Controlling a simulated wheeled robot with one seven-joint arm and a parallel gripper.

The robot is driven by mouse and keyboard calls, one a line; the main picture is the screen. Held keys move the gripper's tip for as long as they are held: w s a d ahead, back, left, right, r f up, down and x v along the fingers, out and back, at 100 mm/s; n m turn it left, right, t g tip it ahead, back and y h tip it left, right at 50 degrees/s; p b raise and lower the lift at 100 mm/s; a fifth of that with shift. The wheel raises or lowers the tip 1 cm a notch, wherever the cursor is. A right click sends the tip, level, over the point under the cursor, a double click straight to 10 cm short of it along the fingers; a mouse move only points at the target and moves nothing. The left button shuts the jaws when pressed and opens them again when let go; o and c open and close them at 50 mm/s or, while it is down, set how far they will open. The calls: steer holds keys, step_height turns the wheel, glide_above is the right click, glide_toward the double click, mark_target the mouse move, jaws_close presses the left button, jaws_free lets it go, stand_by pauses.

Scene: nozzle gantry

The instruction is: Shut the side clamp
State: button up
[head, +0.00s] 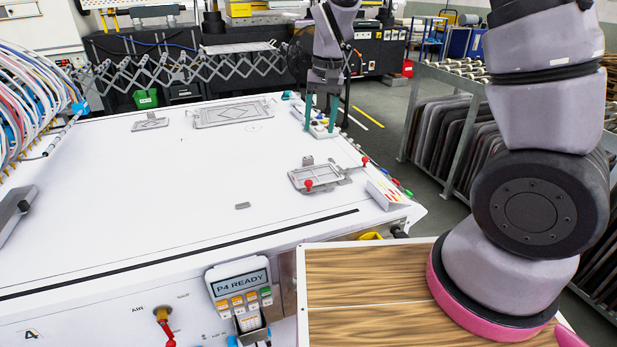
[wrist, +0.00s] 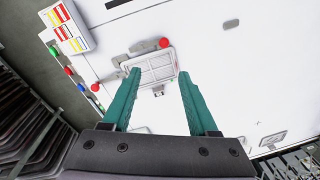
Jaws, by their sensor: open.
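A grey rectangular frame fixture (head: 318,177) lies on the white table near its right edge; it also shows in the wrist view (wrist: 155,69). One red-knobbed lever has its knob (head: 308,184) at the frame's near edge, also seen in the wrist view (wrist: 164,43). Another red knob (head: 364,160) stands out on an arm to the frame's right, by the table edge, and shows in the wrist view (wrist: 95,87). I cannot tell which is the side clamp. My gripper (head: 320,128), with teal fingers, is open and empty beyond the fixture. In the wrist view its fingers (wrist: 159,73) straddle part of the frame in the picture.
A white label stand (head: 388,194) and coloured buttons line the table's right edge. A flat grey frame (head: 233,113) lies at the back. A panel (head: 238,285) reading "P4 READY" is on the front. Most of the tabletop is clear.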

steer(key=h, duration=0.1)
glide_toward(308, 181)
steer(key=shift+n, duration=0.4)
step_height(308, 181, down, 8)
steer(key=shift+w+f, duration=0.1)
steer(key=shift+f, duration=0.15)
jaws_close()
stand_by(1.1)
